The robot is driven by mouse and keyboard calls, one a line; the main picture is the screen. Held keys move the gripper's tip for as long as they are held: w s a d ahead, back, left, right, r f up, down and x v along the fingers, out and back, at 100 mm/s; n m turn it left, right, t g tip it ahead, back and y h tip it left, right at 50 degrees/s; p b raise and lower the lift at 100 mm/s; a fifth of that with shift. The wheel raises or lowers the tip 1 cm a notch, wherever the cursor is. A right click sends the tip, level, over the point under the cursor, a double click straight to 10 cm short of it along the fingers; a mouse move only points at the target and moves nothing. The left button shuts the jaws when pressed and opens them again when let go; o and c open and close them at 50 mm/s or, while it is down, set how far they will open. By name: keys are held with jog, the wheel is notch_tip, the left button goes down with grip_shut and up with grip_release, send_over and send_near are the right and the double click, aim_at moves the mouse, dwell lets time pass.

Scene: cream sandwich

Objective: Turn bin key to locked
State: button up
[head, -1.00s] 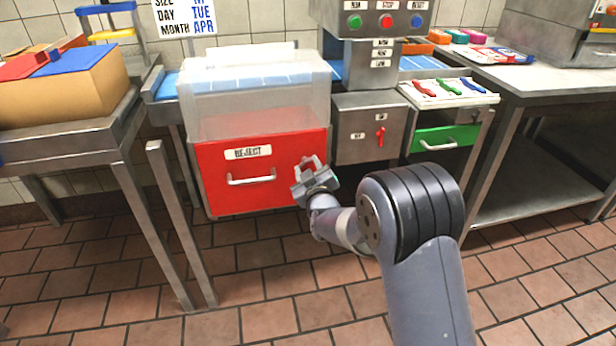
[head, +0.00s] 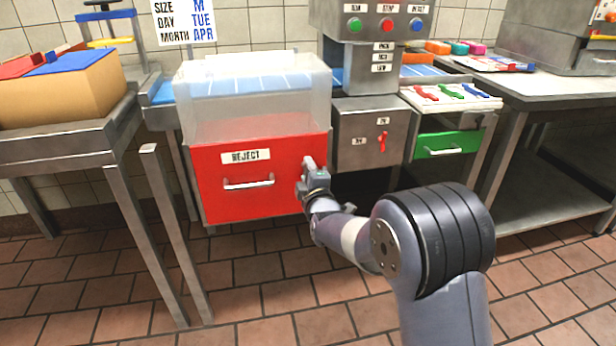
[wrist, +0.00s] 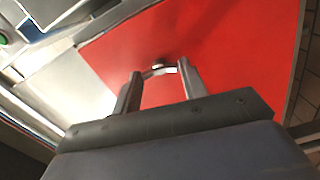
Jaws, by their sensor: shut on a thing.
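The red reject bin (head: 210,205) stands under a clear hopper, with a white REJECT label and a pale bar handle (head: 248,184) on its front. My gripper (head: 309,168) is at the right part of that red front, right of the handle. In the wrist view my gripper (wrist: 160,76) has its two fingers on either side of a small metal piece, the bin key (wrist: 159,67), against the red panel. The gripper is shut on it. The fingers hide most of the key, and its lock marks cannot be read.
A grey cabinet (head: 355,160) with a red switch (head: 383,141) stands right of the bin. Further right is a green drawer (head: 460,144). Steel tables flank both sides, and a table leg (head: 175,230) stands left of the bin. The tiled floor in front is clear.

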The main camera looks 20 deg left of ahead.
jog(key=shift+n, duration=1)
jog(key=o, duration=1)
jog(key=p+v, duration=0.1)
jog(key=v, duration=1)
jog(key=shift+a, duration=0.15)
jog(key=shift+w, duration=0.1)
